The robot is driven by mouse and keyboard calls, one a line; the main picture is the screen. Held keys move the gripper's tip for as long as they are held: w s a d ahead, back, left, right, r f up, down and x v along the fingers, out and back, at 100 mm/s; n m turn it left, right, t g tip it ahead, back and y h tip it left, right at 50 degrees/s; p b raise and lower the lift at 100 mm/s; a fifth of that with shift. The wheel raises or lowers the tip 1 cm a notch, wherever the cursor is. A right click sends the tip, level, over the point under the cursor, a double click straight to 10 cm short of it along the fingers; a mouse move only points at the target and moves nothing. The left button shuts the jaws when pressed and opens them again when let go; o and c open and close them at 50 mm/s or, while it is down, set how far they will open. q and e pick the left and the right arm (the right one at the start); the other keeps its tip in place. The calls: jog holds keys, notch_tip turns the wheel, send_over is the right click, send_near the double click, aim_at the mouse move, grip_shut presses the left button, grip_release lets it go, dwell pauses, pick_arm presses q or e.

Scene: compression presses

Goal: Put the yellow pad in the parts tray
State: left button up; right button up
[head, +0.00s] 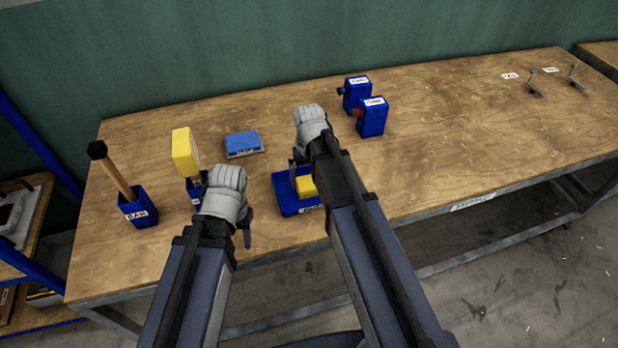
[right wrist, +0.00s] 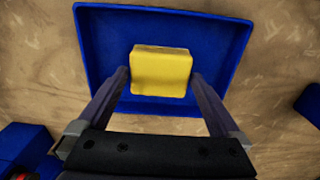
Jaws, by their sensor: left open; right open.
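The yellow pad (head: 305,186) lies in the blue parts tray (head: 284,203) near the front edge of the bench. In the right wrist view the pad (right wrist: 161,72) rests flat on the floor of the tray (right wrist: 107,52). My right gripper (head: 303,168) is over the tray. Its two fingers (right wrist: 160,78) stand open on either side of the pad, with a small gap at each side. My left gripper (head: 223,212) is open and empty near the bench's front edge, left of the tray.
A yellow block (head: 184,152) stands upright on a blue holder behind my left gripper. A blue holder with a black-headed tool (head: 137,208) is at far left. A blue-and-grey pad (head: 243,143) and two blue boxes (head: 356,92) (head: 371,118) lie behind. The bench's right side is mostly clear.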

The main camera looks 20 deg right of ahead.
aim_at(309, 181)
notch_tip(309, 181, up, 11)
jog(key=p, duration=1)
jog(key=s+a+n, duration=0.1)
jog(key=s+a, duration=0.4)
jog(key=s, duration=0.2)
jog(key=s+a+n+h, duration=0.1)
jog(key=s+a+n, duration=0.1)
jog(key=s+a, duration=0.3)
jog(key=s, duration=0.2)
jog(key=shift+s+a+f, duration=0.2)
jog(key=shift+s+a, duration=0.05)
jog(key=shift+s, duration=0.15)
jog(key=shift+f+b, duration=0.1)
jog(key=shift+b, duration=0.2)
jog(key=shift+c, duration=0.2)
